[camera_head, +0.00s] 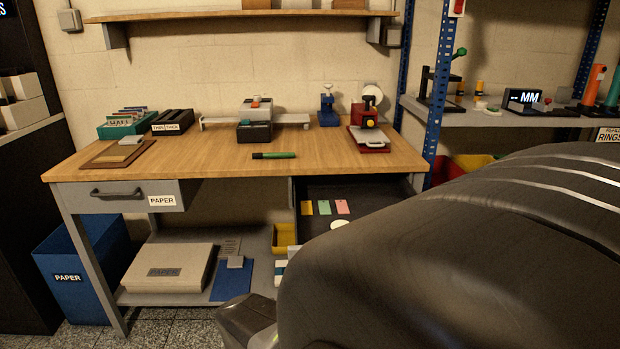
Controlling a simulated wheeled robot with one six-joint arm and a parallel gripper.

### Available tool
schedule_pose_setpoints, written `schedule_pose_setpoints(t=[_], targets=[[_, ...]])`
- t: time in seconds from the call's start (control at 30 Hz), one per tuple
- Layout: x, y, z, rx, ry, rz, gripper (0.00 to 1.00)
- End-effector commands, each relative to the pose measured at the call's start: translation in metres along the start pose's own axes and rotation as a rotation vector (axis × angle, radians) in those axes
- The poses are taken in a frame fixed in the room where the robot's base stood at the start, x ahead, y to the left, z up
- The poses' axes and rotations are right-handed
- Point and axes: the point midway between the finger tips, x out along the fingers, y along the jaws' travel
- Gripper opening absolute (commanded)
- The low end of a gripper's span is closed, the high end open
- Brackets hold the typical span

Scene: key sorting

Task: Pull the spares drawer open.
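At the right under the wooden workbench, a dark drawer (375,194) stands open. A yellow, a green and a pink tag (342,207) and a pale round piece (339,225) show inside it. Its front, handle and any label are hidden behind my large dark arm, so I cannot read whether it is marked spares. My gripper's fingers cannot be made out; the arm covers the area in front of the drawer.
The left drawer, labelled PAPER (120,196), is shut. The workbench (210,160) holds trays, a red press (369,125) and a green-black tool (273,155). A blue bin (68,275) stands at lower left. My arm fills the lower right.

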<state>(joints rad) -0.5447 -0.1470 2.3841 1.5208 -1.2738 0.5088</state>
Motion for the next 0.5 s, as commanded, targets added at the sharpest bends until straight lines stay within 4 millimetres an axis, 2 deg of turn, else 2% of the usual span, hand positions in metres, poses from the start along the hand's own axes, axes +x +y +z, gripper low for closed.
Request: schedule_pose_setpoints(t=[0.2,0.5], targets=[[-0.0103,-0.0002,0.0,-0.002,-0.002,0.0,0.33],[-0.0132,0.0004,-0.0007,-0.003,0.0,0.002,0.33]])
